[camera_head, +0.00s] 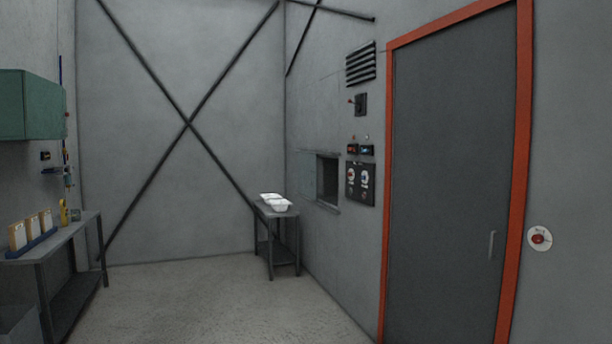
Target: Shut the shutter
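A dark rectangular opening (328,180) is in the right-hand wall, beyond the door. A pale grey-green panel (307,175) sits flat against the wall at the left of the opening; it looks like the shutter, and it leaves the opening uncovered. A thin ledge or rail runs above and below the opening. The inside of the opening is too dark to make out. Neither of my grippers shows in the head view.
A control panel (360,184) is right of the opening. A grey door (450,180) has an orange frame. A workbench (62,236) stands left. The middle floor is clear.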

